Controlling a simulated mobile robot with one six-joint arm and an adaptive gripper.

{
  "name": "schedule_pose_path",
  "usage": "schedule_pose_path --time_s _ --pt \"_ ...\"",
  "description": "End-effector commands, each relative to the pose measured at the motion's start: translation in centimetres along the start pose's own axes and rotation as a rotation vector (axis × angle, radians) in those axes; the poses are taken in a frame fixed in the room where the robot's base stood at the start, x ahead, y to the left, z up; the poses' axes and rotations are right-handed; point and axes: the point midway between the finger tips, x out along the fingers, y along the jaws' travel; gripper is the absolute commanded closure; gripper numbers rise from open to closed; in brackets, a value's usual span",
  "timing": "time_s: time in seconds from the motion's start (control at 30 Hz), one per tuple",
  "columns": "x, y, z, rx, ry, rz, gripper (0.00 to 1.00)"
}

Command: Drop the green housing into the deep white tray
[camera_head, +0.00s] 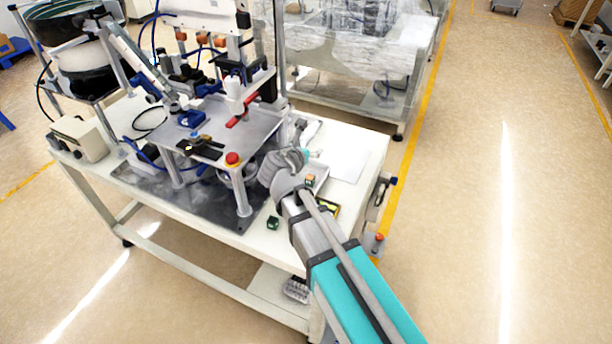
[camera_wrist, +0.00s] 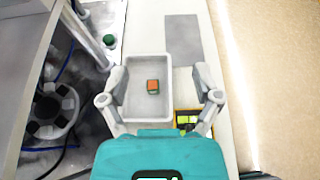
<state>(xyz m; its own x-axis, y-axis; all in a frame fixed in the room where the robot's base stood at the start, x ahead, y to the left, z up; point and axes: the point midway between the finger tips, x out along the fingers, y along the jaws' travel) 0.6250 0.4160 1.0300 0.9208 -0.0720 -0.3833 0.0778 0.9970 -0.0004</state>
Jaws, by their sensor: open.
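The deep white tray (camera_wrist: 131,107) lies under my gripper on the white table; in the head view its rim (camera_head: 322,178) shows partly behind my arm. A small block with an orange top and green edges (camera_wrist: 153,86) sits inside the tray, near its middle. My gripper (camera_wrist: 161,83) is open, its fingers apart on either side above the tray, with nothing held between them. I cannot tell which block is the green housing.
A dark bin with yellow-green pieces (camera_wrist: 187,120) stands right of the tray. A grey sheet (camera_wrist: 183,38) lies beyond. The feeder machine's metal plate (camera_head: 225,125), with a red button (camera_head: 232,158), stands left. A green round piece (camera_wrist: 109,40) shows near the machine.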

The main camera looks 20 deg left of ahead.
Motion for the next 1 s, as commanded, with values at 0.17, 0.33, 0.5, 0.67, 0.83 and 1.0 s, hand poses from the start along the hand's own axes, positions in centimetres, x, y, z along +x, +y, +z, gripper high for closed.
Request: schedule_pose_path --time_s 0.17,0.33,0.5,0.67,0.83,1.0 --pt "-1.5 -0.4 1.6 0.000 0.000 0.001 0.18" --pt "-2.7 -0.8 2.6 0.000 0.000 0.001 0.18" --pt "-3.8 -1.1 3.7 0.000 0.000 0.001 0.18" --pt "-4.8 -1.5 4.7 0.000 0.000 0.000 0.18" --pt "-6.0 -1.8 5.8 0.000 0.000 0.000 0.18" --pt "-7.1 -2.2 6.8 0.000 -0.001 0.000 0.18"
